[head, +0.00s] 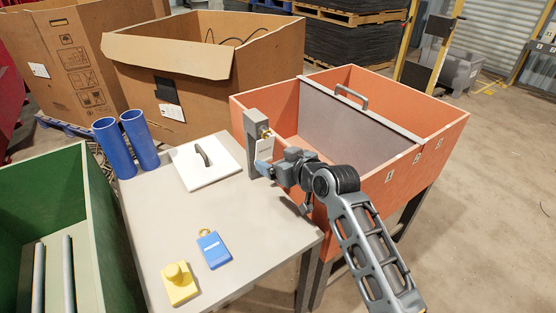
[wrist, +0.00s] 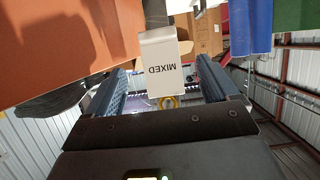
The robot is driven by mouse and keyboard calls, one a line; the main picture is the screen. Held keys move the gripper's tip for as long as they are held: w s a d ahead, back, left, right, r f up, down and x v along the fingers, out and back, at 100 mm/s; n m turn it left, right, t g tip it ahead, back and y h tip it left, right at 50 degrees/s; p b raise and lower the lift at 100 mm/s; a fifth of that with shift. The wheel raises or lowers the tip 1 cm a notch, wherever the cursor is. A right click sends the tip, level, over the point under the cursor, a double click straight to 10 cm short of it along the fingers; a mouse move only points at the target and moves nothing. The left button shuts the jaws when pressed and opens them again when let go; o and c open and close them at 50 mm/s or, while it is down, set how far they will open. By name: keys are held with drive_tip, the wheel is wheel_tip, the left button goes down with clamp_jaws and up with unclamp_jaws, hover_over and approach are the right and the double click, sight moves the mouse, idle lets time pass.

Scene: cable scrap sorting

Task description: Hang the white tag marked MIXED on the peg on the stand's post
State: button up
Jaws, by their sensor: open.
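The white tag marked MIXED (wrist: 163,65) shows upside down between my fingers in the wrist view, with a brass ring (wrist: 169,102) at its end. In the head view the tag (head: 264,147) hangs upright against the grey stand's post (head: 251,150), its ring (head: 265,132) up at the peg near the post's top. The ring appears to be on the peg, but the peg itself is too small to make out. My gripper (head: 264,168) is just below and beside the tag, its blue fingers (wrist: 160,85) open and apart on either side of it.
A blue tag (head: 214,250) and a yellow knobbed block (head: 179,284) lie on the table (head: 150,225). A white lid (head: 203,168) and two blue tubes (head: 127,147) are at the back. An orange divided bin (head: 415,165) stands right, a green bin (head: 100,225) left.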

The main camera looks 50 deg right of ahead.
drive_tip(key=v, duration=0.7)
drive_tip(key=shift+s+r, duration=0.2)
drive_tip(key=shift+s, duration=0.15)
drive_tip(key=shift+a, duration=0.1)
drive_tip(key=s+a+f+p, duration=0.1)
drive_tip(key=s+a+f, duration=0.3)
drive_tip(key=s+a, duration=0.85)
drive_tip(key=s+a+r+n+y, duration=0.1)
drive_tip(key=s+a+r, duration=0.1)
drive_tip(key=s, duration=0.3)
drive_tip(key=s+a+r+n+t+y, duration=0.1)
drive_tip(key=s+a+r, duration=0.2)
drive_tip(key=s, duration=0.3)
drive_tip(key=s+a+r+n+y+p, duration=0.1)
drive_tip(key=s+a+r, duration=0.2)
drive_tip(key=s, duration=0.3)
drive_tip(key=shift+s+r+t+y, duration=0.15)
drive_tip(key=shift+r+t+y, duration=0.15)
drive_tip(key=shift+r+y, duration=0.15)
drive_tip(key=shift+a, duration=0.1)
